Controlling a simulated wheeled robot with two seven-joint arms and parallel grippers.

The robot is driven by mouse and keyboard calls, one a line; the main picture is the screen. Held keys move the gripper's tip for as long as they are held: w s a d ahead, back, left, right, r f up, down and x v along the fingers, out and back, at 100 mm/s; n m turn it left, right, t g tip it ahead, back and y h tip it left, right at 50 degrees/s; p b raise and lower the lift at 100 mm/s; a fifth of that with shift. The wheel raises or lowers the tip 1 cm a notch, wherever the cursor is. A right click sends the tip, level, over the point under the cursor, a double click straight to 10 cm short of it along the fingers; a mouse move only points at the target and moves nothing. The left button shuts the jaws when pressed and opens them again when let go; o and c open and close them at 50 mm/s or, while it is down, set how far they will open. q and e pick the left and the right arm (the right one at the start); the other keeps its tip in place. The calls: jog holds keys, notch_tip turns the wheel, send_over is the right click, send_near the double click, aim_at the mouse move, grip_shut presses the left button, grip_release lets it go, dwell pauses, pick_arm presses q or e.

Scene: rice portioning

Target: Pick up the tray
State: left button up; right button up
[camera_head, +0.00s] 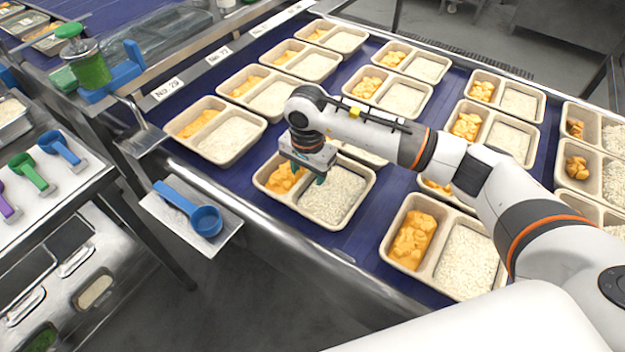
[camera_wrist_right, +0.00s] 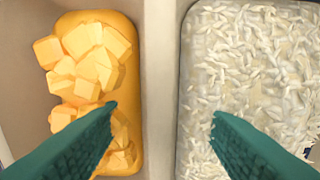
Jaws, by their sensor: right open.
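The tray under my right gripper (camera_head: 308,176) is beige with two compartments. Its front rim (camera_head: 290,205) shows near the belt's front edge in the head view. One compartment holds orange chunks in sauce, the other white rice. In the right wrist view, the open green fingers (camera_wrist_right: 162,115) are on either side of the tray's divider (camera_wrist_right: 160,70), one over the orange food (camera_wrist_right: 95,65) and one over the rice (camera_wrist_right: 250,60). Whether the fingers touch the divider or the food cannot be told. My left gripper is not in view.
Several similar filled trays stand on the blue belt (camera_head: 340,239), with one tray (camera_head: 410,266) close at right and another (camera_head: 243,154) at back left. A blue scoop (camera_head: 205,221) lies on a side plate at left. A metal rail edges the belt.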

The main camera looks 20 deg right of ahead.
aim_at(308, 173)
jog(key=c, duration=1.1)
jog(key=shift+r, duration=0.1)
notch_tip(308, 173, up, 9)
jog(key=shift+w+f+b, duration=0.1)
jog(key=shift+b, duration=0.9)
jog(key=shift+r, duration=0.25)
jog(key=shift+f+b, duration=0.35)
jog(key=shift+b, duration=0.25)
jog(key=shift+f+b, duration=1.75)
jog(key=shift+f, duration=0.3)
